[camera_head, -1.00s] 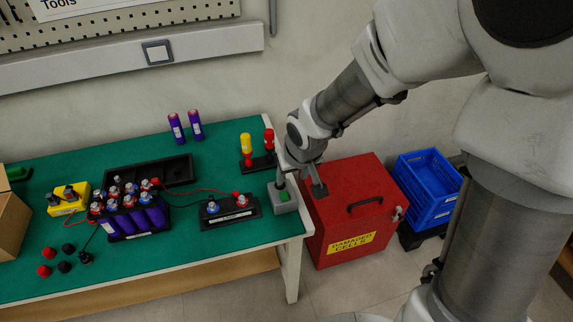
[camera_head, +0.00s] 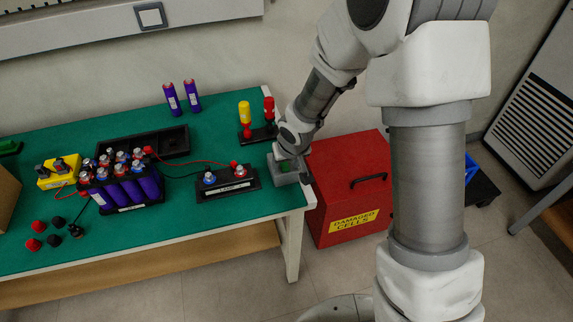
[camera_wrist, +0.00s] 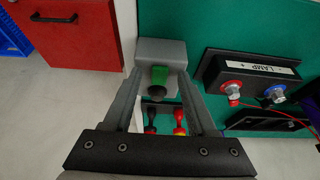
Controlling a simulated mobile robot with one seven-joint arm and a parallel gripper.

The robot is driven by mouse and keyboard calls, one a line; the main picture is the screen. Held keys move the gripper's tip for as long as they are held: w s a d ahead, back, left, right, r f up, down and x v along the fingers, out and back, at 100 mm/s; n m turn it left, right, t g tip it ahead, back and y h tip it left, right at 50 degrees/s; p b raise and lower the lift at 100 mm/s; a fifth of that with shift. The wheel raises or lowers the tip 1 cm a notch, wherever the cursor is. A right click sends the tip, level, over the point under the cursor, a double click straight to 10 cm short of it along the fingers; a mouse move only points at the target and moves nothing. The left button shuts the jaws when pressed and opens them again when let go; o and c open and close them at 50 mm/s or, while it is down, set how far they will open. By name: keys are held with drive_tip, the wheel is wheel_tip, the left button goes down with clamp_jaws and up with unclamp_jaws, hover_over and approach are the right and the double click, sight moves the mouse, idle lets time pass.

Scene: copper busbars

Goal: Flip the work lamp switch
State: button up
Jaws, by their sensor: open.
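A grey box with a green switch (camera_head: 285,168) sits at the right front corner of the green bench; it also shows in the wrist view (camera_wrist: 160,50). My gripper (camera_head: 286,155) is close above this box, and its fingertips are hard to make out in the head view. In the wrist view my gripper (camera_wrist: 160,85) is open, its fingers apart on either side of the green switch, with nothing held. A dark round part shows just below the green piece. I cannot tell whether either finger touches the switch. A black terminal block labelled LAMP (camera_wrist: 250,68) lies beside the box.
A red "damaged cells" box (camera_head: 345,205) stands right of the bench (camera_head: 240,203). A yellow-and-red screwdriver stand (camera_head: 262,136) is behind the switch box. A purple battery pack (camera_head: 122,190) and black tray (camera_head: 170,145) lie further left. A square wall switch (camera_head: 150,16) is on the rail.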

clamp_jaws()
drive_tip(key=shift+r, duration=0.1)
drive_tip(key=p, duration=0.3)
drive_tip(key=shift+w+r+g, duration=0.15)
drive_tip(key=shift+r+g, duration=0.15)
drive_tip(key=shift+r, duration=0.05)
drive_tip(key=g+p, duration=0.1)
drive_tip(key=p, duration=0.2)
drive_tip(key=shift+w, duration=0.2)
drive_tip(key=shift+f+h+p, duration=0.15)
drive_tip(key=shift+h+p, duration=0.15)
drive_tip(key=shift+p, duration=0.2)
drive_tip(key=shift+f+g, duration=0.1)
drive_tip(key=shift+g, duration=0.2)
